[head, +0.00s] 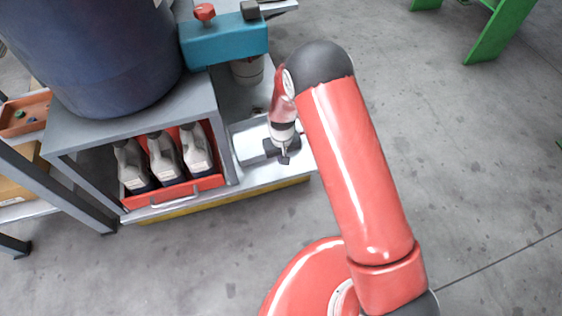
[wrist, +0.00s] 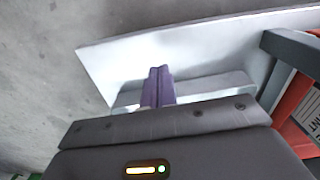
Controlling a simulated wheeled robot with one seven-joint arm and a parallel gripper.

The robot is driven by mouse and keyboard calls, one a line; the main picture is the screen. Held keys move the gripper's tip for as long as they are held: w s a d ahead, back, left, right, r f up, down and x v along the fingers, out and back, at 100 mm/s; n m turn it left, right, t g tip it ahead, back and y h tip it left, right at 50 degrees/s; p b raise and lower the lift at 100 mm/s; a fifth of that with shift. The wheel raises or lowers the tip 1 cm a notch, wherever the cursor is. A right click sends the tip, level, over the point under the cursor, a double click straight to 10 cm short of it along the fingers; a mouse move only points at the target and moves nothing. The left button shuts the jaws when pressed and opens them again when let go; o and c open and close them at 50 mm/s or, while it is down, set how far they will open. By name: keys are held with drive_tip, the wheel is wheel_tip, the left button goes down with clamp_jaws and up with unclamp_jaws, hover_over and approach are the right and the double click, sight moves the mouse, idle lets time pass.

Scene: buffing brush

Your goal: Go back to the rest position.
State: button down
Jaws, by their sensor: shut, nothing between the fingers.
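My gripper (head: 284,158) hangs at the end of my red arm, over the light grey shelf (head: 255,178) beside the grey bench in the head view. In the wrist view the two purple-grey fingers of my gripper (wrist: 158,72) are together, with nothing between them. The pale shelf surface shows beyond the fingertips. From these views I cannot tell the exact height of the fingertips above it. No brush can be made out in either view.
A large dark blue drum (head: 95,55) stands on the grey bench (head: 140,122). Below, a red crate (head: 172,196) holds 3 grey bottles. A teal box (head: 225,42) with a red knob is behind. Green legs (head: 493,32) stand far right. The floor (head: 470,150) to the right is clear.

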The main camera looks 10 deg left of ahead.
wheel_tip(320, 180, up, 6)
drive_tip(key=shift+p, duration=0.3)
